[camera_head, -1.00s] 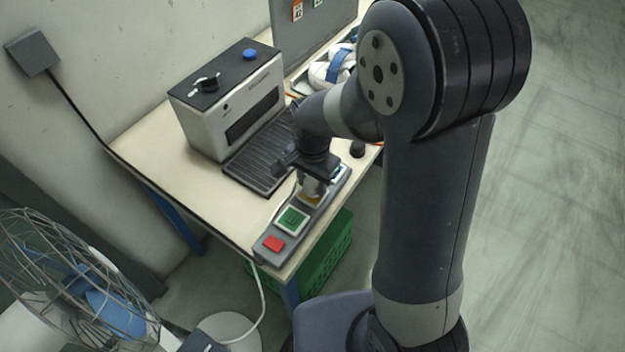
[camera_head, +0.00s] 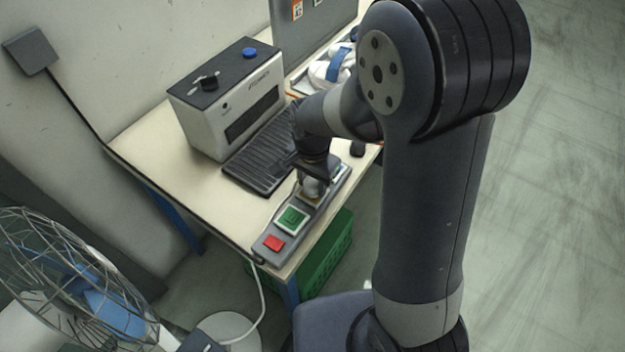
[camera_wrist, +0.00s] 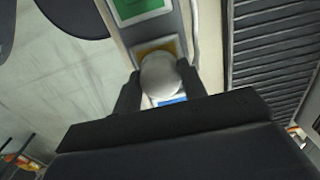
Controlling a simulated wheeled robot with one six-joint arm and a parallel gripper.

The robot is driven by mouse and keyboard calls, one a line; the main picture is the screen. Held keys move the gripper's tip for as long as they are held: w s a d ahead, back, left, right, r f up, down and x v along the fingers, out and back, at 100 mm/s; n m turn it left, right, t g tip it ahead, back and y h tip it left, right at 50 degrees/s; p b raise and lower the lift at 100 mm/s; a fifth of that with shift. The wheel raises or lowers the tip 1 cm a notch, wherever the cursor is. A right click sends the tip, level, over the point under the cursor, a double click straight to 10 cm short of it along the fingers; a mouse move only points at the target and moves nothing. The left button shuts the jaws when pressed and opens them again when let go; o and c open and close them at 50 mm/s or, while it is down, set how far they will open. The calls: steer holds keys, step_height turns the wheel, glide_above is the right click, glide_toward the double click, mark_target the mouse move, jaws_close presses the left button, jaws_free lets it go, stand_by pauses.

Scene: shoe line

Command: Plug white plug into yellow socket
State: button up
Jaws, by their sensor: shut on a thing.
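My gripper (camera_head: 311,184) reaches down over the grey power strip (camera_head: 267,223) at the table's front edge. Its fingers (camera_wrist: 160,88) are shut on the white plug (camera_wrist: 160,73), a rounded pale body, in the wrist view. The plug is over the yellow socket (camera_wrist: 147,48), and a yellow edge shows beside it. The plug's underside is hidden, so I cannot tell how deep it sits. The strip also has a red socket (camera_head: 273,242), a green socket (camera_head: 292,218) and a blue one (camera_wrist: 172,100), partly covered by my gripper.
A white machine (camera_head: 225,105) with a dark ribbed conveyor (camera_head: 262,170) stands behind the strip. A caged fan (camera_head: 70,285) is at the lower left. A green crate (camera_head: 328,258) sits below the table (camera_head: 190,185). The table's left part is clear.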

steer(key=shift+f+b, duration=0.35)
steer(key=shift+f, duration=0.1)
stand_by(0.3)
steer(key=o, duration=1.4)
step_height(320, 180, up, 11)
steer(key=shift+f, duration=0.1)
step_height(320, 180, down, 10)
steer(key=shift+f, duration=0.25)
steer(key=shift+r+p, duration=0.25)
steer(key=shift+p, duration=0.1)
